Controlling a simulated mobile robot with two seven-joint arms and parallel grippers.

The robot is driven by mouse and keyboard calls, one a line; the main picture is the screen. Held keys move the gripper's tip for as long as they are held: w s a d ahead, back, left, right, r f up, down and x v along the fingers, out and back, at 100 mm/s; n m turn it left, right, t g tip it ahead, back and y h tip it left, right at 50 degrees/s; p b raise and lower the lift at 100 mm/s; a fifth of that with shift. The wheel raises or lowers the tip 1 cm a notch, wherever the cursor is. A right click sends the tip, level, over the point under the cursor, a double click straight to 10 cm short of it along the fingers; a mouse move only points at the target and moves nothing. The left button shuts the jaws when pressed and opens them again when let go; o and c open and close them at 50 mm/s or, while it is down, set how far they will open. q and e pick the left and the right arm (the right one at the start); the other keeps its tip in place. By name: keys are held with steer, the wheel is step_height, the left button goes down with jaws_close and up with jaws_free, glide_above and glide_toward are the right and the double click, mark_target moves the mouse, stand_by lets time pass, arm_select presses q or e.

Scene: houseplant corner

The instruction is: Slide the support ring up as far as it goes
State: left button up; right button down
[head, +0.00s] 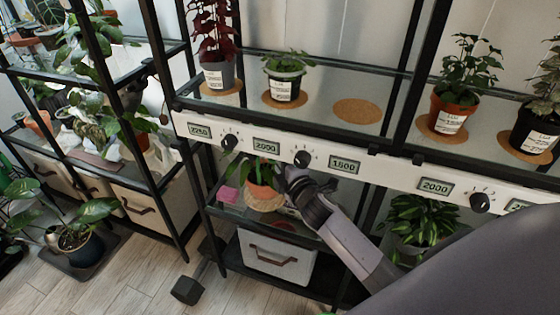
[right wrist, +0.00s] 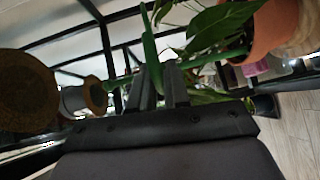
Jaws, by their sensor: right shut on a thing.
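A leafy plant (head: 256,166) in a terracotta pot (head: 262,190) stands on the lower shelf below the control panel. My right gripper (head: 286,176) reaches in from the right, close beside the plant. The right wrist view shows the terracotta pot (right wrist: 272,30) at upper right. There my right gripper (right wrist: 158,72) is shut on a thin green piece that shows between its fingers, seemingly part of the support ring (right wrist: 205,57). Leaves hide much of the ring, and I cannot make out its height in the head view. My left gripper is not in view.
The white control panel (head: 345,166) with knobs runs just above my right gripper. A pink item (head: 228,195) lies left of the pot. A white bin (head: 275,258) stands below. Several potted plants stand on the upper shelf. Black rack posts flank the space.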

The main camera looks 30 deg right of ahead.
steer(key=c, duration=1.2)
jaws_free()
steer(key=shift+s, duration=0.15)
steer(key=shift+s+a+r+p, duration=0.1)
steer(key=shift+s+r+p, duration=0.1)
steer(key=shift+s, duration=1.55)
steer(key=shift+s+a+r+p, duration=0.1)
steer(key=shift+s+p, duration=0.1)
steer(key=shift+s, duration=1.5)
